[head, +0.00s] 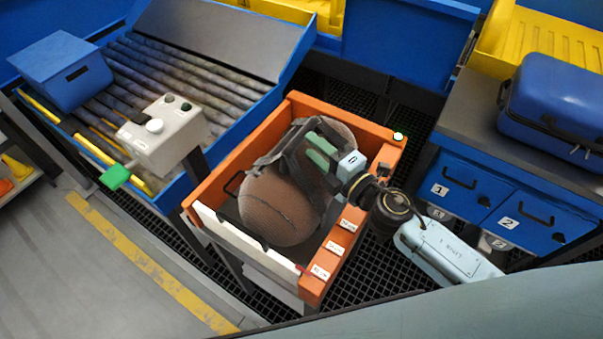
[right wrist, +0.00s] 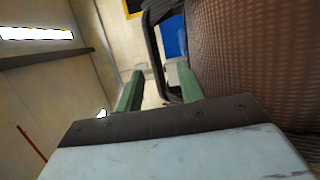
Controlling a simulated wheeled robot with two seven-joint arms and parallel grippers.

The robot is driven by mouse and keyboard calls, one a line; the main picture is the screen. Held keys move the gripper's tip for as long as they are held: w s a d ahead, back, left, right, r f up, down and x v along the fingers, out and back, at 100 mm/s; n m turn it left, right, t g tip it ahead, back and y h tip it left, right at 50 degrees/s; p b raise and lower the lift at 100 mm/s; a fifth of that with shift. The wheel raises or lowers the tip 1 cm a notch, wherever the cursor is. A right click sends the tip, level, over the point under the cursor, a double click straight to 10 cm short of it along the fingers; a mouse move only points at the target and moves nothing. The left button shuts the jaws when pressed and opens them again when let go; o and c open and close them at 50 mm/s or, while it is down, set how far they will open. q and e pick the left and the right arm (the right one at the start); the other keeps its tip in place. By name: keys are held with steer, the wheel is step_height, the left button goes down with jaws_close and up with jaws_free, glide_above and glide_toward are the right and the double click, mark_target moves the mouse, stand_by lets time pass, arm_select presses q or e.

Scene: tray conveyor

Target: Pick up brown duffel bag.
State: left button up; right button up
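The brown duffel bag (head: 275,208) lies in an orange tray with a white front edge (head: 240,238). It is rounded and textured, with dark straps and handles. My right gripper (head: 316,149) reaches over the bag from the right, its green fingers beside the dark handle on top. In the right wrist view the green fingers (right wrist: 160,76) stand apart. A black handle loop (right wrist: 152,45) shows between and beyond them, and the bag's brown side (right wrist: 250,60) fills the right. I cannot tell whether the fingers touch the handle. My left gripper is not in view.
A roller conveyor (head: 185,75) with a blue box (head: 62,72) lies at upper left. Blue drawers (head: 455,182) and a blue suitcase (head: 555,105) are at the right.

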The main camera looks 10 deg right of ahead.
mark_target(301, 133)
steer(key=x, duration=0.3)
steer(key=shift+w+a+r+p, duration=0.1)
steer(key=shift+w+r+p, duration=0.25)
steer(key=shift+w+p, duration=0.05)
steer(key=shift+w+a+f, duration=0.1)
steer(key=shift+w+a, duration=0.2)
steer(key=shift+w, duration=0.2)
jaws_close()
stand_by(0.5)
stand_by(0.3)
